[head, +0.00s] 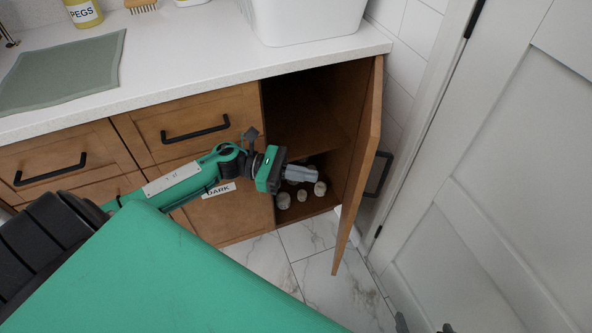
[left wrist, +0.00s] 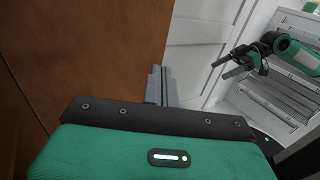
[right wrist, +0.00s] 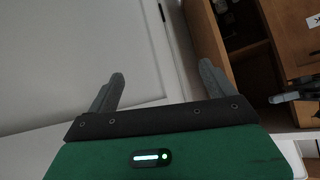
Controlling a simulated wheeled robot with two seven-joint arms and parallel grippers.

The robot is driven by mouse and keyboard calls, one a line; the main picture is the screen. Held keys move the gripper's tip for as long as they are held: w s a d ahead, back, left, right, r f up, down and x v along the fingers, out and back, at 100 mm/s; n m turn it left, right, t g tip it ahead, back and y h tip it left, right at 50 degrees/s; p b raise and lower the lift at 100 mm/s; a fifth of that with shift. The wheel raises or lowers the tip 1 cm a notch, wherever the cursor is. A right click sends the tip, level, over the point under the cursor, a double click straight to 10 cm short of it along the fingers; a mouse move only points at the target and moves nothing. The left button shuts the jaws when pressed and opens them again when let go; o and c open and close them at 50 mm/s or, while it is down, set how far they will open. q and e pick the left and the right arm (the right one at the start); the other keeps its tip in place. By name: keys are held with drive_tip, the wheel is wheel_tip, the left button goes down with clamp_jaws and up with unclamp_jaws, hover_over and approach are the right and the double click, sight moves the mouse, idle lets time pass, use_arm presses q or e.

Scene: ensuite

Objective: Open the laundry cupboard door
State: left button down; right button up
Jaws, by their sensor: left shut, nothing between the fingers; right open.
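The laundry cupboard door (head: 362,160) is a brown wooden panel with a dark handle (head: 379,174) on its outer face. It stands wide open at the right end of the counter, its edge towards me. My left gripper (head: 318,175) is shut and empty, in front of the cupboard opening on the inner side of the door. In the left wrist view its closed fingers (left wrist: 158,86) show beside a brown wooden panel (left wrist: 90,50). My right gripper (right wrist: 160,78) is open and empty; the door's edge (right wrist: 205,35) shows beyond its right finger. Only its tips (head: 425,325) show at the head view's bottom edge.
Several small pale round items (head: 302,195) lie on the cupboard floor. A large white room door (head: 500,180) stands close on the right. A white basin (head: 305,18) and a green mat (head: 65,72) are on the counter. Marble floor (head: 305,245) is bare below.

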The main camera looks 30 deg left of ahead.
use_arm(q)
drive_tip(key=x, duration=0.8)
drive_tip(key=shift+w+d+p, duration=0.15)
drive_tip(key=shift+d+p, duration=0.15)
drive_tip(key=shift+d, duration=0.05)
use_arm(e)
drive_tip(key=shift+s+d+g+h, duration=0.4)
drive_tip(key=shift+d+g, duration=0.1)
drive_tip(key=shift+d, duration=0.2)
use_arm(q)
drive_tip(key=w+d+n+t+y+p, duration=0.2)
drive_tip(key=w+d+n+t+p, duration=0.1)
drive_tip(key=d, duration=0.9)
drive_tip(key=shift+w+d+t+p, duration=0.25)
drive_tip(key=shift+w+t+p, duration=0.5)
drive_tip(key=shift+w, duration=0.2)
use_arm(e)
drive_tip(key=s+d+f+g+h, duration=0.1)
drive_tip(key=s+d+g+h, duration=0.1)
drive_tip(key=s+d+g, duration=0.1)
drive_tip(key=d+g, duration=0.1)
drive_tip(key=d, duration=0.1)
drive_tip(key=shift+s+d+f+m, duration=0.2)
drive_tip(key=shift+d+f+m, duration=0.05)
drive_tip(key=shift+d+m, duration=0.15)
use_arm(q)
drive_tip(key=shift+a+f, duration=0.1)
drive_tip(key=shift+a, duration=0.05)
use_arm(e)
drive_tip(key=shift+s, duration=0.1)
